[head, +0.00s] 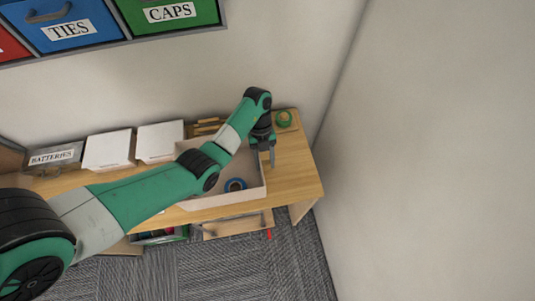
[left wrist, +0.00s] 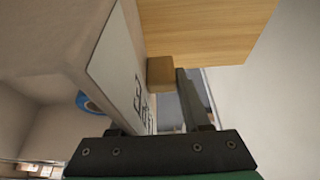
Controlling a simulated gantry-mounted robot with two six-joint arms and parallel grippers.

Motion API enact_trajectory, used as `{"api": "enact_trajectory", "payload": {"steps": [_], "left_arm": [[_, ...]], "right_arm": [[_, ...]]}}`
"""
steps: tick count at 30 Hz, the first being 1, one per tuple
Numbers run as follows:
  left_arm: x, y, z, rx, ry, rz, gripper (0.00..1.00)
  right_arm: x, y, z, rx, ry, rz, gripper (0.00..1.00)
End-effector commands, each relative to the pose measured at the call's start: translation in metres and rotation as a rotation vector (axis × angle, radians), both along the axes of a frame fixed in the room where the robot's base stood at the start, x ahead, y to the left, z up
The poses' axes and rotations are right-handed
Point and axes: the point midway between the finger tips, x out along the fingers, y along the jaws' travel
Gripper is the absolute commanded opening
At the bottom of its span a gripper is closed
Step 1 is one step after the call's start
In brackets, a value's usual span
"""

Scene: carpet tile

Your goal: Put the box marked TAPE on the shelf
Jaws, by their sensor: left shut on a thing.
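A pale open-topped box (head: 225,199) stands on the wooden table, with a blue tape roll (head: 235,185) inside. My left gripper (head: 272,160) is at the box's right end, pointing down. In the left wrist view, the box wall (left wrist: 75,40) carries a white label (left wrist: 125,70) whose letters are steep and partly hidden. A small wooden handle (left wrist: 160,72) juts from that end. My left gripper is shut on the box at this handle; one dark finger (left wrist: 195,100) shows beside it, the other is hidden. My right gripper is in neither view.
A wall shelf (head: 165,33) holds bins marked TIES (head: 69,31) and CAPS (head: 170,12). White boxes (head: 108,150) and a BATTERIES box (head: 55,156) line the table's back. A green roll (head: 284,118) lies at the back right. A wall (head: 440,150) rises to the right.

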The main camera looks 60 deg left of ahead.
Motion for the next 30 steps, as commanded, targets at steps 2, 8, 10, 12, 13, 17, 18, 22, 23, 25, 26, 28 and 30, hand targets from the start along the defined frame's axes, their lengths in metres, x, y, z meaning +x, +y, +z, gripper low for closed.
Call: {"api": "enact_trajectory", "payload": {"steps": [2,8,10,12,13,17,18,22,23,25,26,28,30], "left_arm": [[0.008,0.007,-0.026,0.001,-0.001,0.001,0.0],[0.022,0.02,-0.04,0.0,0.001,0.001,0.0],[0.024,0.021,-0.041,0.0,0.002,0.001,0.0],[0.025,0.022,-0.041,0.0,0.001,0.0,0.0],[0.025,0.022,-0.04,0.0,0.001,0.0,0.0],[0.029,0.026,-0.052,0.001,0.002,0.001,0.0],[0.029,0.027,-0.06,-0.001,0.004,0.001,0.0],[0.029,0.026,-0.078,0.0,0.002,0.001,0.0],[0.029,0.026,-0.079,-0.001,0.001,0.0,0.0],[0.029,0.026,-0.078,0.0,0.001,0.0,0.0],[0.029,0.026,-0.078,0.0,0.001,0.0,0.0],[0.029,0.026,-0.077,0.0,0.0,0.0,0.0],[0.029,0.026,-0.078,0.0,0.001,0.0,0.0]], "right_arm": [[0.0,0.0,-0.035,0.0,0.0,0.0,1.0],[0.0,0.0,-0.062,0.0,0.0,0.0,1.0],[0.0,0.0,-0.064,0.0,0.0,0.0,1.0],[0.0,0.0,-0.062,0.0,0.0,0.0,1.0],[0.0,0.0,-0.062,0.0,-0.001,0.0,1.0],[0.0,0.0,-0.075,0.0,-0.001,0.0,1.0],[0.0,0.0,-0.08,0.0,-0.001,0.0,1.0],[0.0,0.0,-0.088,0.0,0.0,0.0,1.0],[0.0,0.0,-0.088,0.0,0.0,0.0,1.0],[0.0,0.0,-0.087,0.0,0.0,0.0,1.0],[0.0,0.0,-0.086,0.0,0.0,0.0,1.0],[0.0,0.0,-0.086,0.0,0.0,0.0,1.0],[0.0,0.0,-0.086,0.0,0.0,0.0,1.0]]}}
